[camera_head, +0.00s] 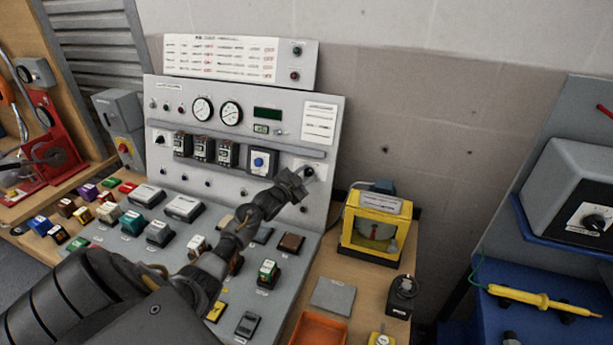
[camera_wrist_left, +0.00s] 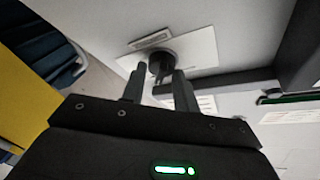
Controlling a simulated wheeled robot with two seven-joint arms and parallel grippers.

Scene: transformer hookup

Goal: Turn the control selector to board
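The control selector (camera_head: 308,172) is a black knob on a white plate at the right side of the upright grey panel (camera_head: 335,120). In the left wrist view the black knob (camera_wrist_left: 160,64) stands on its white plate, straight ahead of my fingers. My left gripper (camera_head: 297,181) is at the knob in the head view. In the left wrist view the left gripper (camera_wrist_left: 160,72) has its two fingers apart, one on each side of the knob; I cannot tell whether they touch it. The label by the knob is too small to read. My right gripper is not in view.
A blue-faced switch (camera_head: 260,162) and several breakers sit left of the knob. Loose modules cover the sloping desk. A yellow-framed meter (camera_head: 375,228) stands to the right, with an orange tray (camera_head: 318,330) in front. A blue bench (camera_head: 545,315) is far right.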

